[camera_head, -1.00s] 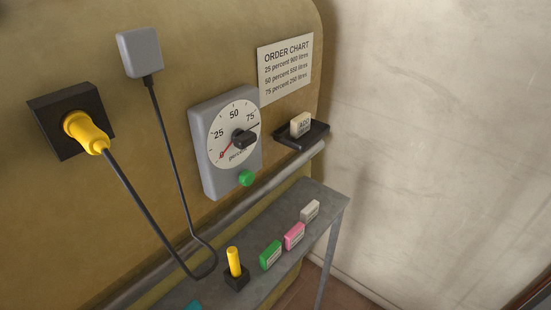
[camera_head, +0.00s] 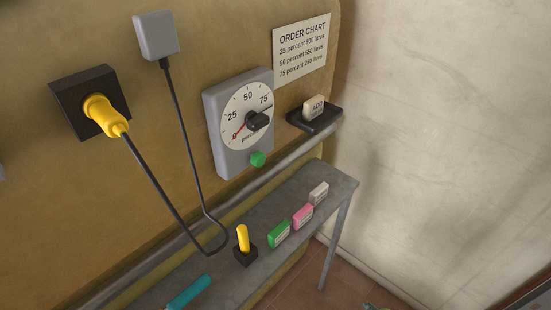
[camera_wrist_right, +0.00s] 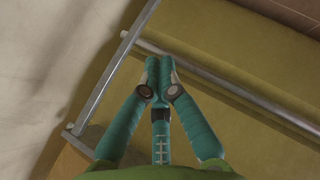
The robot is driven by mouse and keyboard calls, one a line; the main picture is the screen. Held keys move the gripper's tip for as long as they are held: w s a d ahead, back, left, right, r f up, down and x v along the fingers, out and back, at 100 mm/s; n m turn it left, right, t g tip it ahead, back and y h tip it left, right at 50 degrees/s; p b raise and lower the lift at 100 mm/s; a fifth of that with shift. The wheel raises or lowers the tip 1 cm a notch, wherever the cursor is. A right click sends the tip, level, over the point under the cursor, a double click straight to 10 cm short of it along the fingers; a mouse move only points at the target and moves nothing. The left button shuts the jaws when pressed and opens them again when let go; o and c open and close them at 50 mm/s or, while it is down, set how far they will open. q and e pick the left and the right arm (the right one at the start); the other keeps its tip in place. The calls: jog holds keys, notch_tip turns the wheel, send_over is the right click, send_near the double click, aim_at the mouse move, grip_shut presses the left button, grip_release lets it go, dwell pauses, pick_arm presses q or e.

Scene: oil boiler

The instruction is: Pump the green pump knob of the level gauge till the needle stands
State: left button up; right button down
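The level gauge (camera_head: 214,110) is a grey box on the mustard boiler wall with a round white dial. The dial's red mark (camera_head: 240,131) lies by 0. A thin black line points up right, near 75, from the black centre knob (camera_head: 257,121). The round green pump knob (camera_head: 257,159) sits at the gauge's lower right, with nothing touching it. A small bit of my right gripper (camera_head: 370,306) shows at the bottom edge, far from the gauge. In the right wrist view its teal fingers (camera_wrist_right: 158,75) are together and empty.
A black ledge (camera_head: 326,122) with a tag and a looping cable (camera_head: 185,140) flank the gauge.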

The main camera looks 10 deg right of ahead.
jog(key=w+a+r+n+t+y+p, duration=0.15)
jog(key=w+r+n, duration=0.25)
jog(key=r, duration=0.4)
jog(key=w+r+n+t+y+b, duration=0.15)
jog(key=w+r+n, duration=0.25)
jog(key=r, duration=0.4)
jog(key=w+r+n+t+y+p, duration=0.1)
jog(key=w+r+n+t+p, duration=0.1)
jog(key=w+r+n, duration=0.45)
jog(key=s+a+r+n+y, duration=0.1)
jog(key=a+r+n, duration=0.3)
jog(key=r, duration=0.4)
jog(key=s+a+r+n+y, duration=0.2)
jog(key=a+r+n+y, duration=0.2)
jog(key=r, duration=0.4)
jog(key=s+a+r+n+y+p, duration=0.1)
jog(key=s+a+r+n+y, duration=0.1)
jog(key=a+r+n, duration=0.3)
notch_tip(320, 180, up, 3)
jog(key=n+y, duration=0.1)
jog(key=n, duration=0.2)
jog(key=shift+a+g, duration=0.3)
jog(key=shift+g, duration=0.1)
jog(key=shift+w+f, duration=0.1)
jog(key=p, duration=0.7)
send_near(264, 160)
jog(key=x, duration=0.6)
jog(key=shift+r, duration=0.2)
jog(key=shift+w+a+f, duration=0.2)
jog(key=shift+w+a, duration=0.2)
